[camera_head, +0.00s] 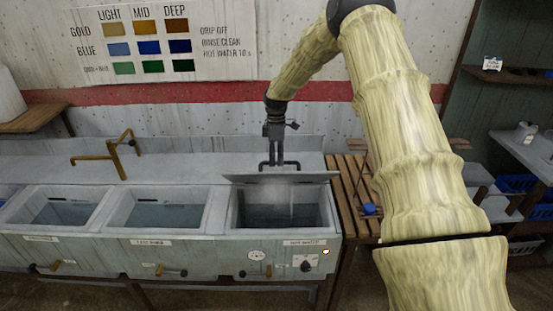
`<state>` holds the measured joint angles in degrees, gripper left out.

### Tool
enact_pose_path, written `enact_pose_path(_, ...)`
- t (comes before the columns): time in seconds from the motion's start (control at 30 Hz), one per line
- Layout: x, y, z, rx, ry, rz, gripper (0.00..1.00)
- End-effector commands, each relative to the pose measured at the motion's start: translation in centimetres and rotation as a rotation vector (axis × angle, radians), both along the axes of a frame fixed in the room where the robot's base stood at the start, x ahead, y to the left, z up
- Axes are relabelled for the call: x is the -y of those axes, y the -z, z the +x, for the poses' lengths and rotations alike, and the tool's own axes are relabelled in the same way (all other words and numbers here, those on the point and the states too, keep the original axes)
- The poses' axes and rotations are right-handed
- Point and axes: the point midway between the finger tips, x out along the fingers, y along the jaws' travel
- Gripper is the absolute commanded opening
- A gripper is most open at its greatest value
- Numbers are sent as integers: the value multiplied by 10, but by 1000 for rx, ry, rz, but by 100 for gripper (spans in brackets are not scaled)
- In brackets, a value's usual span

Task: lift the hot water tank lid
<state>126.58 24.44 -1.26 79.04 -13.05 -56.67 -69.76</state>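The hot water tank (325,224) is the rightmost basin of the grey metal sink unit, with a label, a dial and a small lit lamp on its front. Its lid (305,178) is raised along the back edge, seen nearly edge-on. Water and faint steam show inside. A dark bar handle (291,165) stands at the lid. My gripper (272,161) points down at the handle's left part, from behind the lid in this view. Its fingertips look close together at the handle, but they are too small to tell whether they grip it.
Two more open basins (160,209) with water lie to the left. A brass tap (108,150) rises behind them. A slatted wooden rack (352,195) with a small blue item (370,209) adjoins on the right, beside my arm. Shelves stand at far right.

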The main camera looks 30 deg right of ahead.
Motion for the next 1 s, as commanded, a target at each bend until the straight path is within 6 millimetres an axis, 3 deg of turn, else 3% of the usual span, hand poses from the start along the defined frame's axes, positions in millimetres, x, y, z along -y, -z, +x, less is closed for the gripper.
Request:
enact_pose_path(0.03,1,4,-1,-1,2,-1,23)
enact_pose_path(0.1,1,4,-1,-1,2,-1,35)
enact_pose_path(0.53,1,-5,1,0,0,0,35)
enact_pose_path(1.0,10,-81,15,1,0,1,35)
